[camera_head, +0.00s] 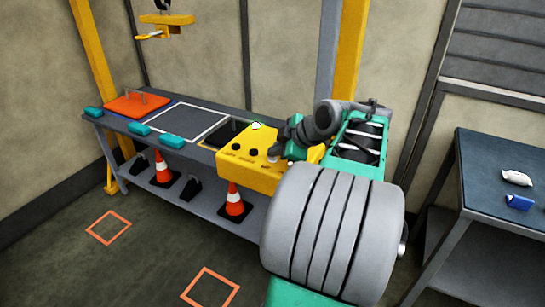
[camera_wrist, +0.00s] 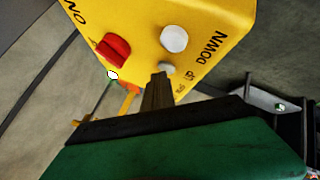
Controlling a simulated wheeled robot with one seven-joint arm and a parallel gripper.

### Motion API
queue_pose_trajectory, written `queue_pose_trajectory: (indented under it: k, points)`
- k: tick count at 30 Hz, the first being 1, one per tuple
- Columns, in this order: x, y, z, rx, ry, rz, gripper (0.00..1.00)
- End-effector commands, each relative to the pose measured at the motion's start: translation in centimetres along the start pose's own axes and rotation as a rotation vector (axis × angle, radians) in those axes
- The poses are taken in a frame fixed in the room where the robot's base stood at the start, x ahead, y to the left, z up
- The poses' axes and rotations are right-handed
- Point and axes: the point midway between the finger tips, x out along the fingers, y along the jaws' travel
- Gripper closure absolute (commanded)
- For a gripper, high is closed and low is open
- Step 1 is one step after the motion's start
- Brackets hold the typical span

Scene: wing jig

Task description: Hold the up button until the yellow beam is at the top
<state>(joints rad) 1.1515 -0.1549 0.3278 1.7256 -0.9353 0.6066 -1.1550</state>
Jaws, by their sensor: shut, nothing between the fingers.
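The yellow control box (camera_head: 238,172) stands at the right end of the long bench, with dark knobs on top in the head view. In the wrist view the box (camera_wrist: 215,18) shows a red switch (camera_wrist: 113,48), a white button (camera_wrist: 173,38) by DOWN and a smaller pale button (camera_wrist: 167,68) by UP. My gripper (camera_wrist: 158,78) is shut and empty, its fingertips at the UP button's edge, partly covering it. Touching or pressed, I cannot tell. In the head view my gripper (camera_head: 276,152) is over the box's right part. The yellow beam (camera_head: 167,19) hangs from a hook at upper left.
The bench (camera_head: 112,122) carries an orange plate (camera_head: 135,104) and teal blocks (camera_head: 172,141). Orange cones (camera_head: 233,198) stand on its lower shelf. A dark table (camera_head: 490,160) with small items is at the right. Orange squares (camera_head: 108,228) mark the open floor.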

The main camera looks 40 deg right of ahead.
Motion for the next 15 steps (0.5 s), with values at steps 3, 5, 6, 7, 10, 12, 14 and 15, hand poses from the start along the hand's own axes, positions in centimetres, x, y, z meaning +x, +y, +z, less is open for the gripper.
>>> queue_pose_trajectory:
  k: [3, 5, 6, 7, 10, 12, 14, 15]
  points:
    - [0.04, -0.06, 0.04, 0.001, 0.0, -0.001, 1.0]
    - [0.04, -0.05, 0.04, 0.001, 0.0, -0.001, 1.0]
    - [0.04, -0.05, 0.03, 0.001, 0.0, -0.001, 1.0]
    - [0.03, -0.05, 0.03, 0.001, 0.0, -0.001, 1.0]
    - [-0.14, 0.08, -0.09, 0.001, 0.0, -0.001, 1.0]
    - [-0.4, 0.28, -0.29, 0.0, 0.0, -0.001, 1.0]
    - [-0.68, 0.49, -0.5, 0.0, 0.0, -0.001, 1.0]
    - [-0.86, 0.63, -0.63, 0.0, 0.0, -0.001, 1.0]
